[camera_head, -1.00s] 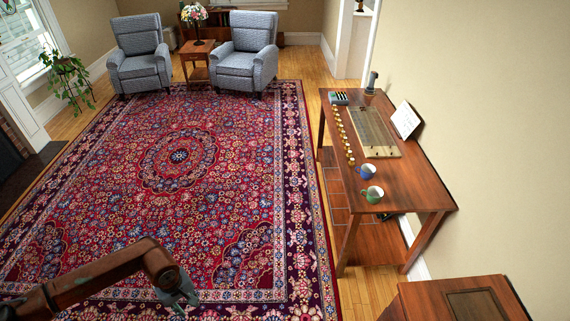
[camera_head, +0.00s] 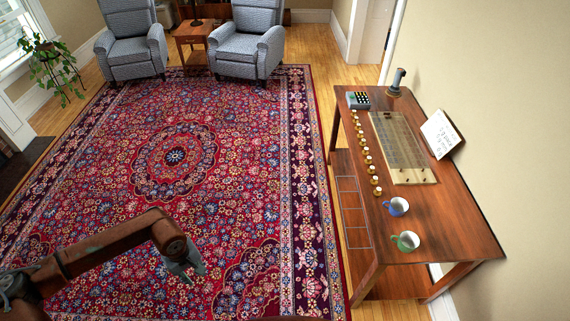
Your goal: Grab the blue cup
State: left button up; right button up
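The blue cup (camera_head: 397,206) stands upright near the front part of the wooden table (camera_head: 462,226) on the right, white inside with a blue outside. A green cup (camera_head: 406,241) stands just in front of it, nearer to me. My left gripper (camera_head: 187,272) hangs over the rug at the lower left, well apart from the table and the cups. It is small and angled here, so I cannot tell whether its fingers are open or shut. My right gripper is not in view.
On the table are a slatted board (camera_head: 403,148), a row of small gold-coloured pieces (camera_head: 366,150), a white card (camera_head: 440,134) and a dark cylinder (camera_head: 397,80). The patterned rug (camera_head: 215,120) is clear. Two grey armchairs (camera_head: 248,45) stand at the back.

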aim_at(398, 205)
jog(key=i, duration=3.05)
jog(key=z, duration=4.8)
